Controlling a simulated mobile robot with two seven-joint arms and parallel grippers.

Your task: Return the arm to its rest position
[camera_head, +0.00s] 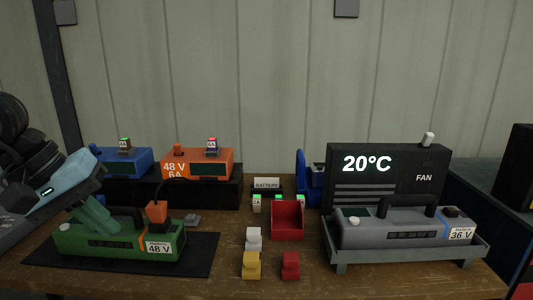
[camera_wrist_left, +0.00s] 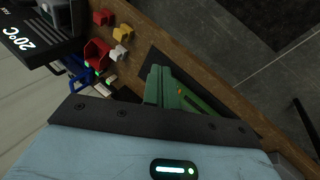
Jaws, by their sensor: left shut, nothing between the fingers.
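My left gripper (camera_head: 103,226) comes in from the left with a pale blue body and green fingers. It is shut and empty, its fingertips over the left part of the green 48 V battery (camera_head: 75,243). I cannot tell whether they touch it. In the left wrist view, the closed fingers (camera_wrist_left: 157,86) overlap the green battery (camera_wrist_left: 188,100), which is partly hidden by the gripper body. An orange plug (camera_head: 157,213) stands on the battery's right end. My right gripper is not in view.
The battery lies on a black mat (camera_head: 201,250) on a wooden bench (camera_head: 210,284). Blue (camera_head: 130,160) and orange (camera_head: 225,160) chargers stand behind. Yellow (camera_head: 251,267), white (camera_head: 254,241) and red (camera_head: 290,267) plugs sit near a red bin (camera_head: 288,222). A grey 36 V battery (camera_head: 390,231) rests right, before the fan unit (camera_head: 435,158).

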